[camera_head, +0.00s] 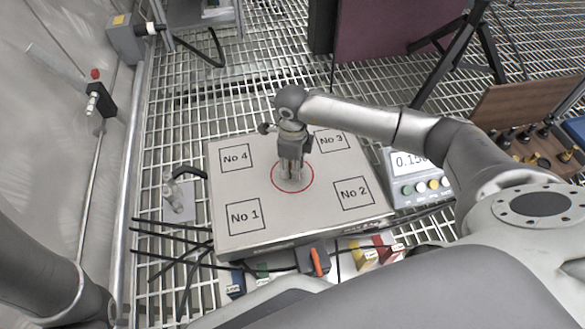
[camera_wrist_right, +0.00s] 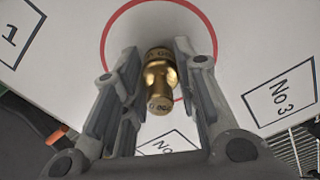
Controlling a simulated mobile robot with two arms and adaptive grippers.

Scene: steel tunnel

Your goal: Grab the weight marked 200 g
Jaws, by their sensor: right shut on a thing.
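A brass weight (camera_wrist_right: 160,80) stands between the two fingers of my right gripper (camera_wrist_right: 157,62) in the right wrist view. Digits show on its end, but I cannot read the full mark. My right gripper (camera_head: 291,176) is shut on this weight, over the red circle (camera_head: 273,181) in the middle of the white board (camera_head: 300,222). In the head view the fingers hide most of the weight. I cannot tell whether it touches the board. My left gripper is not in view; only part of my left arm shows at the lower left.
The board has squares marked No 1 (camera_head: 244,217), No 2 (camera_head: 354,193), No 3 (camera_head: 331,141) and No 4 (camera_head: 237,157). A wooden rack (camera_head: 517,105) holds several small weights. Black cables (camera_head: 165,238) lie at the left.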

